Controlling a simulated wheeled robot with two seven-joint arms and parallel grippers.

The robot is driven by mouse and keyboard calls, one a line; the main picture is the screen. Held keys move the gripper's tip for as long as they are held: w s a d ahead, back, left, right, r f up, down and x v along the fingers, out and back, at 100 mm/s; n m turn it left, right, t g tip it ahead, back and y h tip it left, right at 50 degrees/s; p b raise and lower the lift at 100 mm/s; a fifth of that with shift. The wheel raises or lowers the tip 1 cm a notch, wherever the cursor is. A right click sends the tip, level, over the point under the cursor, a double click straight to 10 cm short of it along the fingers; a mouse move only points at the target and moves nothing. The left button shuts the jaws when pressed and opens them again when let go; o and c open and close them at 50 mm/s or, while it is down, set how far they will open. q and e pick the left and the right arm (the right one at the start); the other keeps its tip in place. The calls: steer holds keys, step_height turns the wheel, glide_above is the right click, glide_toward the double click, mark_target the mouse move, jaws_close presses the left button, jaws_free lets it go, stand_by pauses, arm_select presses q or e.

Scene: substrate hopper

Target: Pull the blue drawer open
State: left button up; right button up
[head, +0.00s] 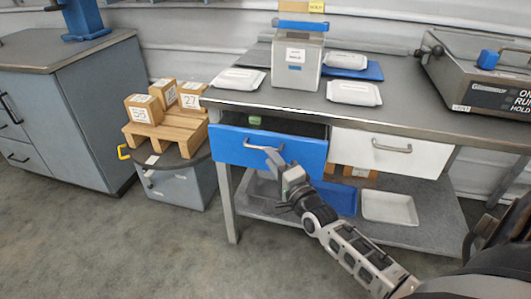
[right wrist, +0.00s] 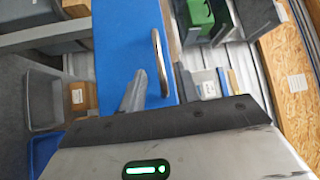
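The blue drawer (head: 232,148) is under the left part of the workbench top. It stands partly open, with a dark gap and a green item (head: 254,120) showing behind its front. Its metal handle (head: 253,146) also shows in the right wrist view (right wrist: 157,55), on the blue front (right wrist: 125,45). My right gripper (head: 277,160) is at the right end of the handle. In the right wrist view a grey finger (right wrist: 133,92) lies close beside the handle; whether it touches or grips it is unclear. My left gripper is not in view.
A white drawer (head: 350,150) is to the right of the blue one. A lower shelf holds a blue tray (head: 338,199) and a pale tray (head: 390,208). The floor in front is clear.

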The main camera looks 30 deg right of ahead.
steer(key=shift+w+d+r, duration=0.1)
steer(key=shift+w+r, duration=0.05)
steer(key=shift+w, duration=0.85)
steer(key=shift+w+r, duration=0.1)
steer(key=shift+w, duration=0.9)
jaws_close()
steer(key=shift+s, duration=0.1)
